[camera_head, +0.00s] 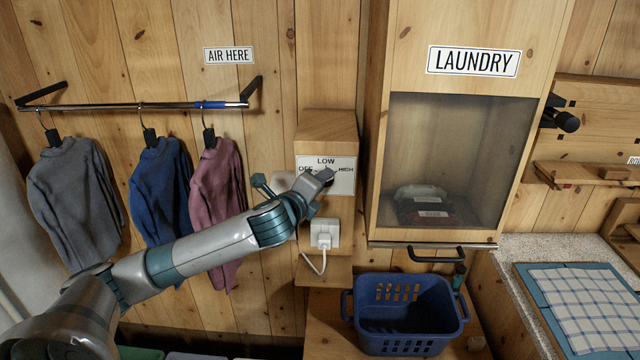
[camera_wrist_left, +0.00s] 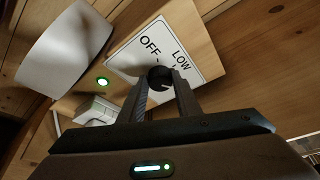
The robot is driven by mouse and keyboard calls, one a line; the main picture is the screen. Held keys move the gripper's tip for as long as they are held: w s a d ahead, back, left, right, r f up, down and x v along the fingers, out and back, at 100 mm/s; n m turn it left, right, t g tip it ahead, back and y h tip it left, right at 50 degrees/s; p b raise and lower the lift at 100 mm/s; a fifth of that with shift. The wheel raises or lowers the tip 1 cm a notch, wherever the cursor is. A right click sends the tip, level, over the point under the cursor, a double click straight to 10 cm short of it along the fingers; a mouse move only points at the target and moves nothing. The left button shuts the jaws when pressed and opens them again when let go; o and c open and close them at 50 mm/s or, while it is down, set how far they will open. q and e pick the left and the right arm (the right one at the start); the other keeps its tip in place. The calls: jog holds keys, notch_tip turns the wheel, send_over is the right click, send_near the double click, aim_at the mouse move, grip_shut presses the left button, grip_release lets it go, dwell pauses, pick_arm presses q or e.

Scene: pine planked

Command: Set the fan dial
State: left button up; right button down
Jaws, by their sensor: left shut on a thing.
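The fan dial's white plate (camera_head: 343,184) is on a wooden box on the wall, marked OFF at left, LOW at top and HIGH at right. My left gripper (camera_head: 325,176) reaches it from the lower left and covers the dial in the head view. In the left wrist view the dark round dial knob (camera_wrist_left: 159,77) sits between the two fingers of my left gripper (camera_wrist_left: 160,88), which is shut on it. The OFF and LOW marks show on the plate (camera_wrist_left: 190,40) there. I cannot tell where the knob points. My right gripper is not in view.
A white plug (camera_head: 324,234) with a cord is below the dial. The laundry cabinet (camera_head: 384,160) stands close to its right, with a blue basket (camera_head: 366,342) below. Clothes hang from a rail (camera_head: 120,106) at left. A green light (camera_wrist_left: 102,81) glows beside the plate.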

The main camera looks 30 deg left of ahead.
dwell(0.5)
pick_arm(q)
jog(key=o, duration=1.1)
jog(key=shift+w, duration=0.1)
jog(key=shift+c, duration=0.2)
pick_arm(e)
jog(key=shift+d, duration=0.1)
